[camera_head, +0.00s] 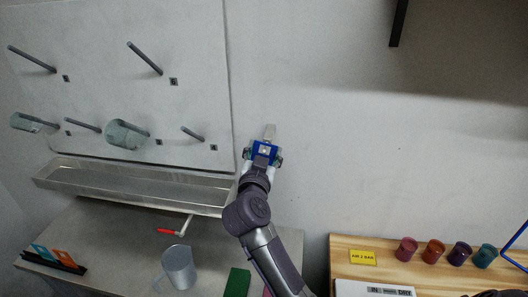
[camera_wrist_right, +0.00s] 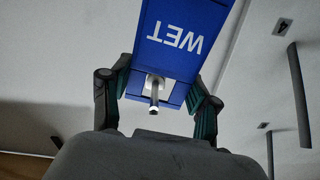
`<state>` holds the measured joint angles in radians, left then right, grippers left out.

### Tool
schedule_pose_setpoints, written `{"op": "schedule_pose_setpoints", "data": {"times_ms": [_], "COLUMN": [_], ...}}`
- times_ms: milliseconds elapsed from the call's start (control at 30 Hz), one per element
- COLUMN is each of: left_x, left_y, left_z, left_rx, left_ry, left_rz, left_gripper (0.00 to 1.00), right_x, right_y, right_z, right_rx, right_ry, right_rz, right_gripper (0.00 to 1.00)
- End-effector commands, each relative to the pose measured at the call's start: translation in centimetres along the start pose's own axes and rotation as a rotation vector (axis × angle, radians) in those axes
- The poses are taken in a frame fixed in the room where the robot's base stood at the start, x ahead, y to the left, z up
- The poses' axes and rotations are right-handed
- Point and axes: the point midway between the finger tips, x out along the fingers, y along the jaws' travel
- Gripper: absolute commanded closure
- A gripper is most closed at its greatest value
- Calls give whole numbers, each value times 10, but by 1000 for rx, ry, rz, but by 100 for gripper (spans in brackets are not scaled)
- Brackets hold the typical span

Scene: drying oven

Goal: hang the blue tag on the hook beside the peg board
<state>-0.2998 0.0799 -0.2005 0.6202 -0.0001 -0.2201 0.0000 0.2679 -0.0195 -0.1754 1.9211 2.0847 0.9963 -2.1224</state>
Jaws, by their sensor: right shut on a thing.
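The blue tag (camera_wrist_right: 185,35), lettered WET and upside down in the right wrist view, sits between the fingers of my right gripper (camera_wrist_right: 155,100), which is shut on it. In the head view the tag (camera_head: 263,152) shows as a small blue patch at my right gripper (camera_head: 264,157), against the wall just right of the peg board (camera_head: 185,85). A metal pin (camera_wrist_right: 154,92), apparently the hook, shows at a pale opening in the tag. I cannot tell how far it passes through. A light grey piece (camera_head: 270,131) shows on the wall just above the gripper. My left gripper is out of view.
Pegs hold translucent beakers (camera_head: 127,133) on the board, above a metal trough (camera_head: 130,185). A jug (camera_head: 179,267), a red-handled tool (camera_head: 170,231) and a green block (camera_head: 237,282) are on the bench below. Coloured cups (camera_head: 433,250) stand on a wooden surface at right. The wall right of my gripper is clear.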

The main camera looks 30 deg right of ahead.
Motion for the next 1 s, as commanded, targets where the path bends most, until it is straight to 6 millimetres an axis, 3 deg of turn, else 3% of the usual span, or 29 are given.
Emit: {"op": "schedule_pose_setpoints", "data": {"times_ms": [33,67,233,667,1000], "left_x": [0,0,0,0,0], "left_y": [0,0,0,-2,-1], "left_z": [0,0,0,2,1], "left_rx": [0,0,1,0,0], "left_ry": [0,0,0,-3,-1], "left_rz": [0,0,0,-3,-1], "left_gripper": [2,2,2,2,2], "right_x": [0,0,0,-8,-76], "right_y": [0,0,0,0,0], "right_z": [0,0,0,0,1], "right_rx": [0,0,0,0,1], "right_ry": [0,0,0,1,-4], "right_rz": [0,0,0,-1,-2], "right_gripper": [53,38,10,10,10]}}
